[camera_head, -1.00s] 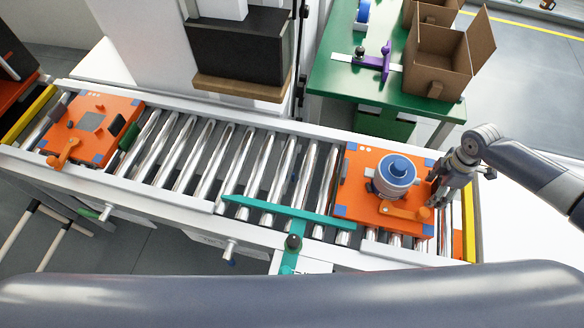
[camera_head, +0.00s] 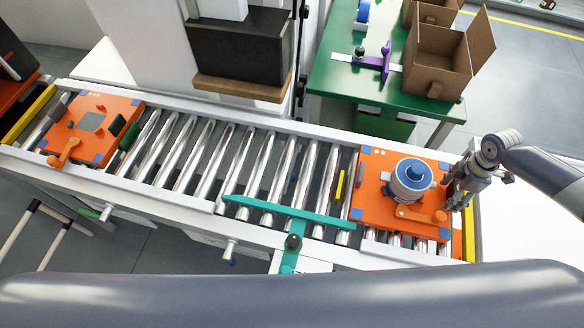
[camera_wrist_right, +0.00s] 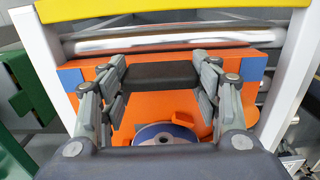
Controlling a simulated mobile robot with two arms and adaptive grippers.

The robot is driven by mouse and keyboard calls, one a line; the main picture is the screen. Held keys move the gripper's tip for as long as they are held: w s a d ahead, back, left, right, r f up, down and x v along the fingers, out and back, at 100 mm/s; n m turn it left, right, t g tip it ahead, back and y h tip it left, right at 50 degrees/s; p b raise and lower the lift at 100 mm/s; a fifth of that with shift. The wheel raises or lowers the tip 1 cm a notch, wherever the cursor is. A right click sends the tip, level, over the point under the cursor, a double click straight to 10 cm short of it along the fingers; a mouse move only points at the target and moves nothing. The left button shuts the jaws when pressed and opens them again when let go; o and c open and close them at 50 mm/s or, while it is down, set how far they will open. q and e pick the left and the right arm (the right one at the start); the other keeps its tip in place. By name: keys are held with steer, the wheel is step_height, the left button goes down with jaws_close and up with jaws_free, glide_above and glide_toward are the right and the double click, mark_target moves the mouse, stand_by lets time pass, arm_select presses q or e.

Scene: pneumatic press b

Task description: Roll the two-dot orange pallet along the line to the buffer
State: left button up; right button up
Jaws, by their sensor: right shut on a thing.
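The two-dot orange pallet (camera_head: 365,205) lies on the right part of the roller line, with light dots at its upper left corner. It carries a grey-white cylinder with a blue top (camera_head: 411,178) and an orange lever (camera_head: 420,214). My right gripper (camera_head: 452,192) is at the pallet's right edge. In the wrist view my right gripper (camera_wrist_right: 160,78) is shut on the pallet's dark handle block (camera_wrist_right: 160,76). My left gripper is not in view.
A second orange pallet (camera_head: 115,107) sits at the line's left end. Bare rollers (camera_head: 240,160) lie between the pallets. A teal bar (camera_head: 280,212) crosses the near rail. A yellow end bar (camera_head: 468,235) closes the right end. A green table (camera_head: 330,85) stands behind.

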steer(key=shift+s+d+f, duration=0.1)
steer(key=shift+s+d, duration=0.15)
steer(key=shift+d, duration=0.5)
steer(key=shift+s+d+r, duration=0.1)
steer(key=shift+s+d, duration=0.15)
steer(key=shift+d, duration=0.5)
steer(key=shift+s+d+f, duration=0.1)
steer(key=shift+s+d, duration=0.15)
steer(key=shift+d, duration=0.5)
steer(key=o, duration=1.1)
steer(key=shift+w+d, duration=0.1)
steer(key=shift+d, duration=0.05)
steer(key=shift+s+f, duration=0.15)
steer(key=shift+s, duration=0.1)
steer(key=shift+w+r, duration=0.15)
steer(key=shift+r, duration=0.35)
step_height(320, 180, up, 11)
steer(key=shift+r, duration=0.2)
